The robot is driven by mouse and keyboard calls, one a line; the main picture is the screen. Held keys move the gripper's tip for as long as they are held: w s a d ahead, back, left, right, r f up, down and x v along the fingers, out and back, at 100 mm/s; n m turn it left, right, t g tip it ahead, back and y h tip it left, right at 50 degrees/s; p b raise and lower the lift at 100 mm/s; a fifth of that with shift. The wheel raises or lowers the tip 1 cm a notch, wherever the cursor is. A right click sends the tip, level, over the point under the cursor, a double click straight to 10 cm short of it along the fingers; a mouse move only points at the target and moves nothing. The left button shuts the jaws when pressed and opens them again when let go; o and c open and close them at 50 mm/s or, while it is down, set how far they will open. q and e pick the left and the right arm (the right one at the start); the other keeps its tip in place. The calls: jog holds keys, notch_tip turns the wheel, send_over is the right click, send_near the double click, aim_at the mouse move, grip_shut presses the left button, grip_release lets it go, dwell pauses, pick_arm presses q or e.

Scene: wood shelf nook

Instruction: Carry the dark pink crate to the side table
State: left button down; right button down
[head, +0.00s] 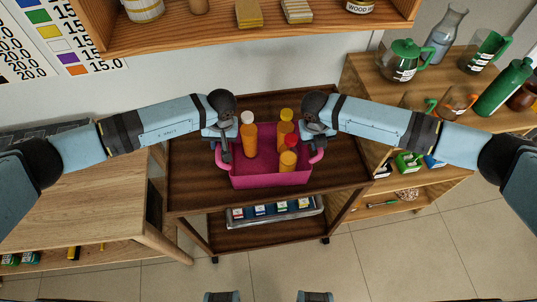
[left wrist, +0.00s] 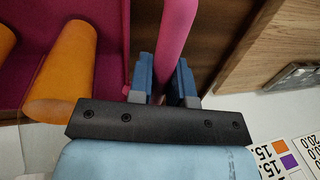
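The dark pink crate (head: 272,180) is over the dark brown side table (head: 190,185), near its front edge. I cannot tell whether its base touches the top. It holds several orange bottles (head: 249,140) with white, yellow and red caps. My left gripper (head: 224,155) is at the crate's left handle; in the left wrist view the pink handle (left wrist: 176,35) runs between its close-set blue fingers (left wrist: 162,80), shut on it. My right gripper (head: 315,148) is at the right handle (head: 317,158); its fingers are too small and hidden to judge.
A light wood table (head: 70,205) stands at left. A wood shelf unit (head: 385,85) with pots, jugs and a green bottle (head: 503,88) stands close at right. A wall shelf (head: 220,38) hangs behind. A grey tray (head: 275,220) with small packs sits on the lower shelf.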

pick_arm(q)
jog(key=shift+w+r, duration=0.1)
jog(key=shift+r, duration=0.15)
pick_arm(e)
jog(key=shift+w+r, duration=0.1)
jog(key=shift+r, duration=0.1)
